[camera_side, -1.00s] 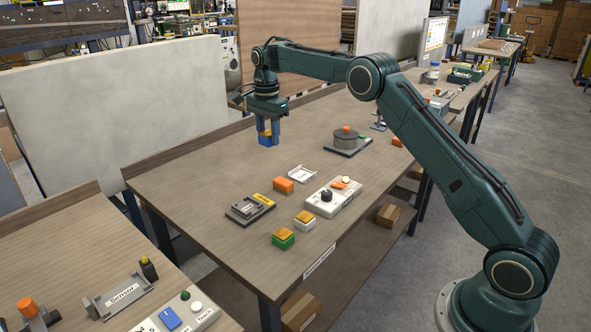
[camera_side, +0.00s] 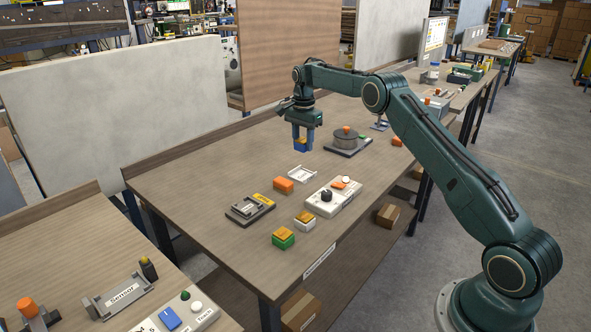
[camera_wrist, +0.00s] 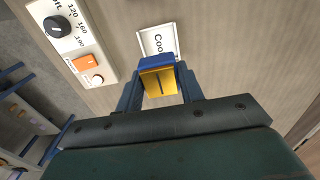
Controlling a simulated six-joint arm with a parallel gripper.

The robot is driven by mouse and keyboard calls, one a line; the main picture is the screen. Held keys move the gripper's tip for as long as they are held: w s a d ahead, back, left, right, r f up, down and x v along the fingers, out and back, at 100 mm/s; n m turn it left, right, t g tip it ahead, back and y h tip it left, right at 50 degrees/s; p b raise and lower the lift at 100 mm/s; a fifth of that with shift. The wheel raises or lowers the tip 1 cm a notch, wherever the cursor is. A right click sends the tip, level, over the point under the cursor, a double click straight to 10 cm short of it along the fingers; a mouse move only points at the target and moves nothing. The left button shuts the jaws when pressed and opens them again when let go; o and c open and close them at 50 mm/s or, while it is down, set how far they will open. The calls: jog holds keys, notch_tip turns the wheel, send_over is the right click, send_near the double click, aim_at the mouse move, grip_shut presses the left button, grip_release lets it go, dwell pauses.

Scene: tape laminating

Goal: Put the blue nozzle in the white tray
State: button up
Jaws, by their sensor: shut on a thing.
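My gripper (camera_side: 302,145) is shut on the blue nozzle (camera_side: 300,147), a blue block with a yellow top. It holds the nozzle above the table, just behind the white tray (camera_side: 301,174) in the side view. In the wrist view the blue nozzle (camera_wrist: 157,62) sits between the fingers of my gripper (camera_wrist: 160,85). The white tray (camera_wrist: 157,38) shows just beyond it there, with part of its lettering hidden by the nozzle. The tray looks empty.
An orange block (camera_side: 283,185) lies left of the tray. A white control box (camera_side: 333,196) with a black knob is in front. A round grey pot (camera_side: 346,137) on a dark base stands to the right. A grey fixture (camera_side: 249,208) and green and white blocks stand nearer the front.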

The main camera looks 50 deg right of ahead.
jog(key=shift+f, duration=4.15)
jog(key=shift+f, duration=0.2)
jog(key=o, duration=1.2)
notch_tip(320, 180, up, 13)
jog(key=shift+r, duration=0.4)
